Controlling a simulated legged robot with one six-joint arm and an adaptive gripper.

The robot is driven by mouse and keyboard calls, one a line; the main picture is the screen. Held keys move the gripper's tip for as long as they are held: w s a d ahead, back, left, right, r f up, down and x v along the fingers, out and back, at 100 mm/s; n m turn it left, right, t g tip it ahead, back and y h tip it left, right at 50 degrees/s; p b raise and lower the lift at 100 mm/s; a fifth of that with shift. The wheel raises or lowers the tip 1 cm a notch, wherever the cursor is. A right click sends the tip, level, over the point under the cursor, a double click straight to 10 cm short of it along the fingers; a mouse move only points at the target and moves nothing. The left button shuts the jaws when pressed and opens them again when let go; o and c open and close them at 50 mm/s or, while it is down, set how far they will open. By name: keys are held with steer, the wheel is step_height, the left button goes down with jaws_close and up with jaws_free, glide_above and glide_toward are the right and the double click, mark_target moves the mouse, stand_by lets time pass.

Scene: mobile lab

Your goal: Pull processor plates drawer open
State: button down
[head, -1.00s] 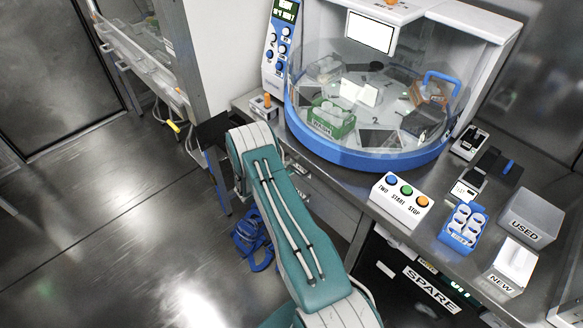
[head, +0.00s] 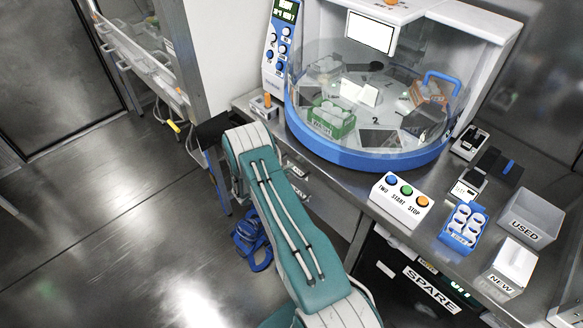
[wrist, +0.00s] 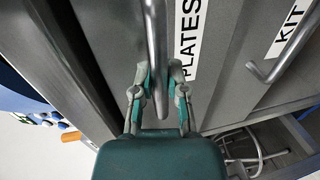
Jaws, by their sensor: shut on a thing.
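The drawer labelled PLATES (wrist: 195,25) fills the upper middle of the wrist view, a grey front with a long metal bar handle (wrist: 153,35). My gripper (wrist: 160,82) has its two fingers closed around this handle, one on each side near its lower end. In the head view my teal arm reaches down to the drawers under the bench, and it hides my gripper and most of the drawer fronts. I cannot tell from these frames how far the drawer stands out.
A neighbouring front labelled KIT (wrist: 290,28) has its own handle (wrist: 285,52). On the bench stand a domed machine (head: 365,158), a button box (head: 401,201) and bins. Blue straps (head: 250,240) lie on the floor.

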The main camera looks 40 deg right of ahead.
steer(key=f+v, duration=0.3)
steer(key=v, duration=1.1)
steer(key=s+a+f+v, duration=0.1)
steer(key=f+v, duration=0.2)
steer(key=v, duration=1.1)
steer(key=shift+a, duration=0.5)
steer(key=shift+f, duration=0.1)
steer(key=c, duration=0.6)
jaws_free()
steer(key=shift+w, duration=0.1)
steer(key=shift+c, duration=0.2)
steer(key=shift+w, duration=0.1)
steer(key=v, duration=1.2)
